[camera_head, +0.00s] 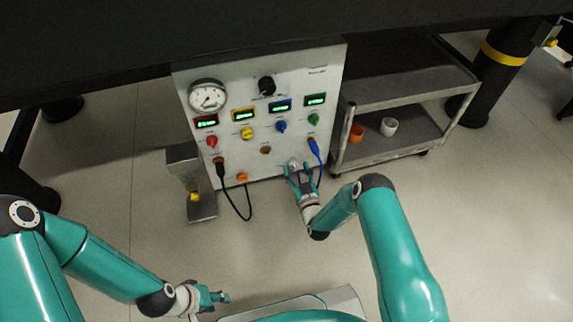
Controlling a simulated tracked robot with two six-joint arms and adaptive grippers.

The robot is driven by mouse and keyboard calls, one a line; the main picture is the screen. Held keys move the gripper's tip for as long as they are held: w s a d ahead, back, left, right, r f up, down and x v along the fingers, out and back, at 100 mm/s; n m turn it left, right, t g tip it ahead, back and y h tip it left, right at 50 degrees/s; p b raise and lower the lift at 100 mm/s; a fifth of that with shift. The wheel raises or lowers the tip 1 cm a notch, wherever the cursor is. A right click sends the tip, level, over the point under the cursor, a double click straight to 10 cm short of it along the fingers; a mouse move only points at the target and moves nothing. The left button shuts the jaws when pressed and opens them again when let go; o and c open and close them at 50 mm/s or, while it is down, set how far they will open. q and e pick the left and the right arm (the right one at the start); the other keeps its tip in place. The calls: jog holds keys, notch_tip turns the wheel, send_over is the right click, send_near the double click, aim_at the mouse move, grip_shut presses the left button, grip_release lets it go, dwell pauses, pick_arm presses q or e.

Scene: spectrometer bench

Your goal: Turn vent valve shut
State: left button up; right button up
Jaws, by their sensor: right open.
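A light grey instrument panel (236,165) stands upright in front of me. My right gripper (297,168) is at the panel's lower right, with its fingers apart around or just in front of a small silvery knob (293,162). Contact cannot be made out. The labels are too small to read, so I cannot tell which control is the vent valve. My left gripper (222,297) is low in the view, well away from the panel. Its fingers are too small to judge.
The panel carries a round gauge (207,97), a black knob (267,85), several green displays and coloured knobs. A black cable (240,213) and a blue plug (314,149) are close by. A grey cart (390,145) holds orange and white cups. Open floor lies in front.

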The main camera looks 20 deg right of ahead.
pick_arm(q)
jog(key=shift+w+d, duration=0.15)
jog(key=shift+w, duration=0.1)
pick_arm(e)
jog(key=shift+w+a, duration=0.1)
jog(key=shift+w, duration=0.25)
